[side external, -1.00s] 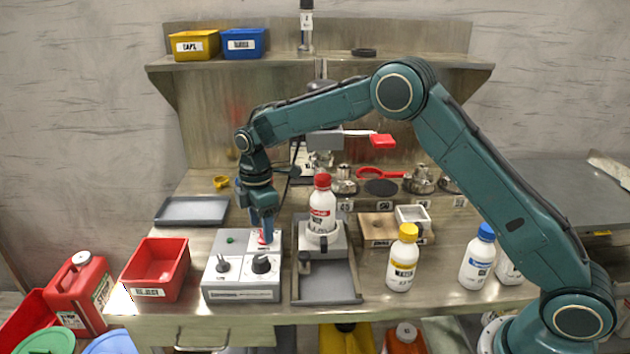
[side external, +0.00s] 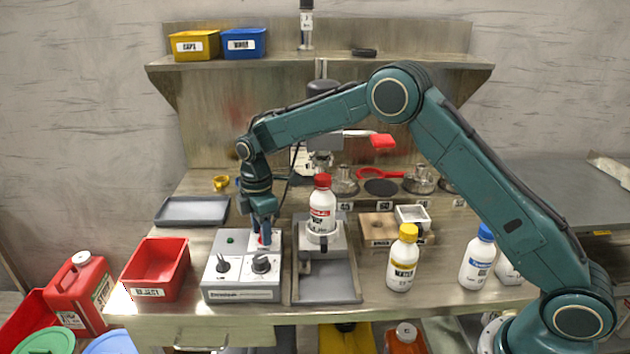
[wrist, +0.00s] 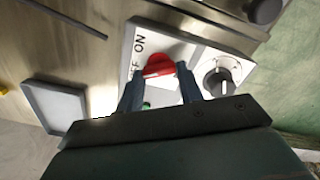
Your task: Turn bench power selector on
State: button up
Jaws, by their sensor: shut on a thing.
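The bench power selector is a red knob (wrist: 158,66) on the white panel of a grey control box (side external: 240,294). My gripper (wrist: 161,80) is shut on the red knob, one finger on each side of it. In the wrist view, the "ON" label (wrist: 140,43) shows beside the knob, and the other label is partly hidden by the knob and a finger. In the side view, my gripper (side external: 265,240) points down at the back right of the box and hides most of the knob. I cannot tell exactly which label the knob points to.
Two more knobs (side external: 222,264) (side external: 261,264) sit at the box's front, and a green button or lamp (side external: 231,240) behind them. A red bin (side external: 157,268) stands left. A red-capped bottle (side external: 322,207) stands on a device close to the right. A grey tray (side external: 192,210) lies behind left.

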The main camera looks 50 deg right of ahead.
jog(key=shift+m, duration=0.4)
jog(key=m, duration=0.5)
jog(key=shift+w+d, duration=0.1)
jog(key=m, duration=0.6)
jog(key=shift+w+d, duration=0.1)
jog(key=o, duration=1)
jog(key=shift+r, duration=0.15)
notch_tip(320, 180, up, 14)
jog(key=shift+f, duration=0.2)
